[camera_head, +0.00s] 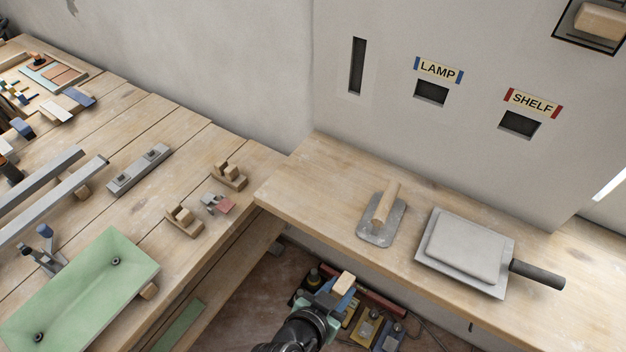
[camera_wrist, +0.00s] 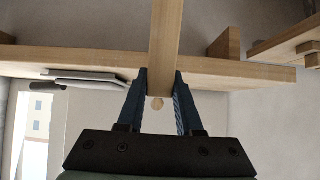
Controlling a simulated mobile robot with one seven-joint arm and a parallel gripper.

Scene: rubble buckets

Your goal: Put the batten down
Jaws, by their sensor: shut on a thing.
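My gripper (camera_wrist: 162,78) is shut on a pale wooden batten (camera_wrist: 165,35) in the wrist view. The batten runs from between the blue fingers to the top edge of the picture. In the head view my gripper (camera_head: 336,293) is low at the bottom centre, in front of the right-hand bench and below its top. Only a short pale end of the batten (camera_head: 344,284) shows there; the rest is hidden.
The right-hand bench (camera_head: 320,185) holds a float (camera_head: 383,220) and a board with a grey slab (camera_head: 465,245); its left end is clear. Behind, the wall has LAMP (camera_head: 438,70) and SHELF (camera_head: 532,103) labels above openings.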

